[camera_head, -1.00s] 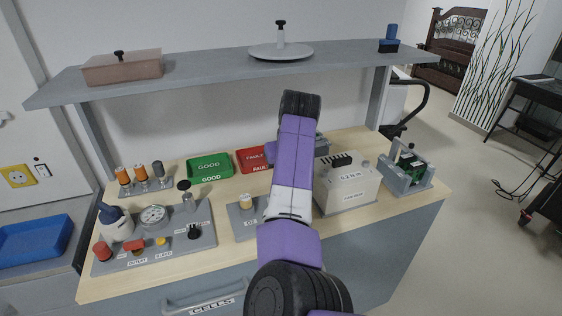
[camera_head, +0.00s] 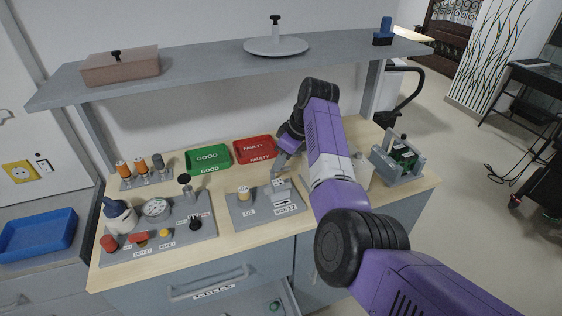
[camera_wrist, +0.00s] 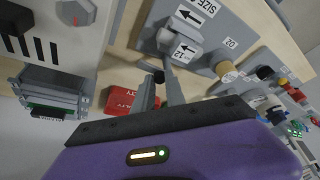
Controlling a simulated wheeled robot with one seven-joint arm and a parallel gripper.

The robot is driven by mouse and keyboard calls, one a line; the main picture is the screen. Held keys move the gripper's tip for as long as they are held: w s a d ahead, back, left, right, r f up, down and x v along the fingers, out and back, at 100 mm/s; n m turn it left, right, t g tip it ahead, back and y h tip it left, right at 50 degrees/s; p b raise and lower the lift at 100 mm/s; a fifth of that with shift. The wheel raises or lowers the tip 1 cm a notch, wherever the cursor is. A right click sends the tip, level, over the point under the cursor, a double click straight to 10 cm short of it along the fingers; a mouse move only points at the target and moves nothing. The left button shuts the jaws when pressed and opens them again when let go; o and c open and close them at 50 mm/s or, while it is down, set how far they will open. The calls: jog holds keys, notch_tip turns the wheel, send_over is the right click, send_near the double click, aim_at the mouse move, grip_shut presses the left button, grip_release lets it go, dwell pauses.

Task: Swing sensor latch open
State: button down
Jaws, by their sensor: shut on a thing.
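The grey sensor fixture (camera_head: 236,213) lies flat on the bench, with a grey latch block (camera_head: 278,189) at its right and a "SIZE 12" label. In the wrist view the block (camera_wrist: 184,42) carries arrow labels. My gripper (camera_head: 279,167) reaches down behind the block in the head view. In the wrist view my gripper (camera_wrist: 160,78) has its two grey fingers around a small dark-tipped part at the block's edge. The fingers partly hide that part, so I cannot tell how far the latch is turned. A tan-topped peg (camera_head: 243,193) stands at the fixture's left.
Green GOOD tray (camera_head: 208,158) and red FAULTY tray (camera_head: 255,150) lie behind. A gauge panel (camera_head: 160,232) is at left, a green-board holder (camera_head: 400,160) at right. The shelf (camera_head: 215,64) hangs above. My arm hides much of the white box (camera_head: 362,170).

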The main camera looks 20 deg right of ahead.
dwell(0.5)
jog(key=c, duration=1.4)
grip_release()
jog(key=shift+o, duration=0.2)
jog(key=v, duration=0.7)
jog(key=shift+r+b, duration=0.35)
jog(key=shift+b, duration=0.1)
jog(key=shift+d, duration=0.1)
